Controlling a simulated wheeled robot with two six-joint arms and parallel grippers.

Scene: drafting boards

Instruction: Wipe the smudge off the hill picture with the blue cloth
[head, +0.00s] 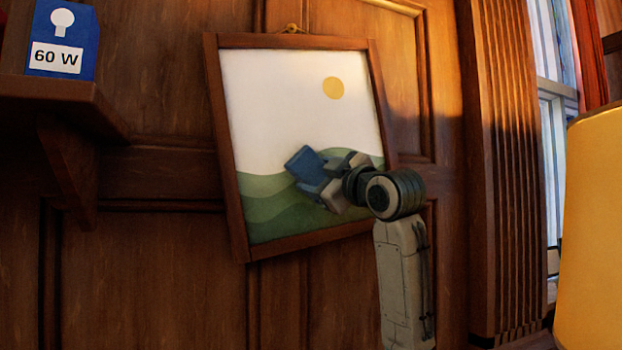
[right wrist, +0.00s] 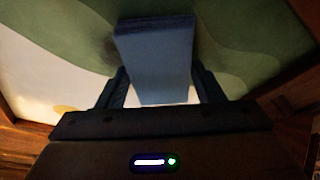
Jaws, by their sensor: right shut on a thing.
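The hill picture (head: 275,95) hangs on the wood-panelled wall in the head view, in a brown frame, looking a little tilted. It shows green hills under a white sky with a yellow sun. My right gripper (head: 324,182) is shut on the blue cloth (head: 303,163), a folded block, in front of the hills. In the right wrist view the cloth (right wrist: 155,55) is between the fingers, at or very near the picture. A dark patch (right wrist: 110,48) shows beside the cloth there; I cannot tell smudge from shadow. My left gripper is not in view.
A wooden shelf (head: 60,92) juts out at the left, with a blue 60 W bulb box (head: 64,38) on it. The picture hangs from a small hook (head: 292,28). A yellow rounded object (head: 590,230) stands at the right edge, near a window.

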